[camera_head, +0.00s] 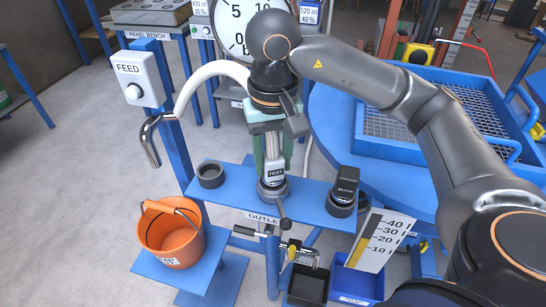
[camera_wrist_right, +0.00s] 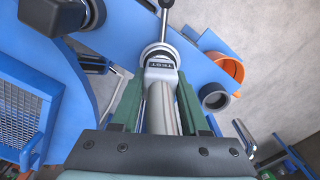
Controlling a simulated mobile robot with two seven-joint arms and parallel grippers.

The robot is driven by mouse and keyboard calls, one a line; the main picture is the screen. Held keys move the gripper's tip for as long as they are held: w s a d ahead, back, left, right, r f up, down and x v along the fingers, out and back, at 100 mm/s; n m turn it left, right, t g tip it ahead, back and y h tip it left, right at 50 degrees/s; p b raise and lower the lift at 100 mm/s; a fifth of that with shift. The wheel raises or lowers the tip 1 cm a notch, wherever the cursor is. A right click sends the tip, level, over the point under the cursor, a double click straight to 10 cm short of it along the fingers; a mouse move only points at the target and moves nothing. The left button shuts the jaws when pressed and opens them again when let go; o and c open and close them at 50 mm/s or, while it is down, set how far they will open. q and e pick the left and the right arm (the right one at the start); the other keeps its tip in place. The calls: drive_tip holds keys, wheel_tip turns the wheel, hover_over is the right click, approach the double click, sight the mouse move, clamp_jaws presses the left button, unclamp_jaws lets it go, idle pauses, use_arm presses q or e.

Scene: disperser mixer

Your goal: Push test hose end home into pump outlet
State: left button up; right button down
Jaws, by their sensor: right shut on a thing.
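My right gripper (camera_head: 272,150) is shut on the test hose end (camera_head: 274,172), a silver fitting with a dark TEST label. The hose end is roughly upright, its lower tip at the round grey pump outlet (camera_head: 272,190) on the blue OUTLET shelf. In the right wrist view, the green fingers (camera_wrist_right: 158,108) lie either side of the hose end (camera_wrist_right: 160,76), in line with the outlet ring (camera_wrist_right: 157,52). I cannot tell how deep the tip sits. A white hose (camera_head: 212,72) arches left from behind the gripper to a chrome spout (camera_head: 150,140). My left gripper is out of view.
A dark empty ring (camera_head: 210,175) stands left on the shelf, and a black BLANK cap (camera_head: 344,190) right. A lever (camera_head: 283,213) projects at the outlet's front. An orange bucket (camera_head: 170,236) stands lower left. A blue tray with mesh (camera_head: 410,128) is at right.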

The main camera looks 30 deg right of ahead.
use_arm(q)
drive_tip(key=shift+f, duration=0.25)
use_arm(e)
drive_tip(key=shift+f, duration=0.3)
drive_tip(key=shift+c, duration=1.6)
unclamp_jaws()
wheel_tip(320, 180, up, 11)
drive_tip(key=p, duration=0.4)
drive_tip(key=shift+r, duration=0.2)
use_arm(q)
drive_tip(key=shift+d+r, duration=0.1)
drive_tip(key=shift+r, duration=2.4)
use_arm(e)
drive_tip(key=shift+r, duration=0.6)
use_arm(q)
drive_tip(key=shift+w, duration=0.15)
